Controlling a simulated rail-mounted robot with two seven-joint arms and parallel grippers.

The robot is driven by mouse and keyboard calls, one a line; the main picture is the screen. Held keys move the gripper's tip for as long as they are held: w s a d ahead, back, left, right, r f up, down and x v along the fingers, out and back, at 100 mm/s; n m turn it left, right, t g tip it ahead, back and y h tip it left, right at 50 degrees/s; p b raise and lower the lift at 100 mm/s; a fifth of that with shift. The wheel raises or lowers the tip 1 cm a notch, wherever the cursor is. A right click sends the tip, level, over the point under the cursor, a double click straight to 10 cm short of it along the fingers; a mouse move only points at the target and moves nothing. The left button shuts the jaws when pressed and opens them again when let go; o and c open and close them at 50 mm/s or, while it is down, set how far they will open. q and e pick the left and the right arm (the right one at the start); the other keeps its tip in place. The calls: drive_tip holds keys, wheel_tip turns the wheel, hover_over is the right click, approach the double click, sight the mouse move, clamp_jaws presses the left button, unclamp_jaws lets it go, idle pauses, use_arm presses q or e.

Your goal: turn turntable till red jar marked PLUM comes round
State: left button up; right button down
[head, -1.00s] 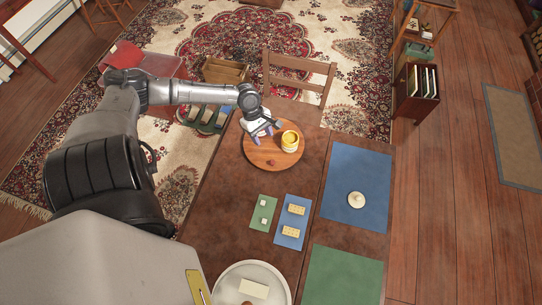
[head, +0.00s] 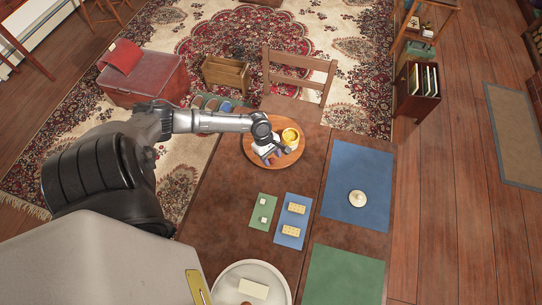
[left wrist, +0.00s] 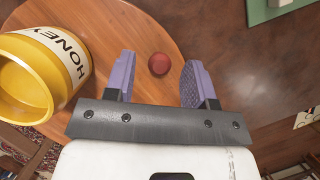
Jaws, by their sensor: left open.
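The round wooden turntable (head: 294,157) stands at the table's far end; its edge shows in the left wrist view (left wrist: 185,35). A yellow jar (head: 290,138) stands on it, and in the left wrist view this jar (left wrist: 45,70) is marked HONEY. A small red ball-like knob (left wrist: 159,64) is on the turntable near its rim. My left gripper (head: 267,158) is open over the turntable, its purple fingers on either side of the knob in the wrist view; contact cannot be told. In the head view the gripper hides the knob. No red jar marked PLUM is visible.
A blue mat (head: 345,207) with a cream round object (head: 357,198) lies right of the turntable. Small green and blue cards (head: 262,212) with cream pieces lie in front. A white round dish (head: 230,282) is at the near edge. A chair (head: 300,72) stands behind.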

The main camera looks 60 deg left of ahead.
use_arm(q)
drive_tip(key=shift+c, duration=0.2)
clamp_jaws()
idle(0.3)
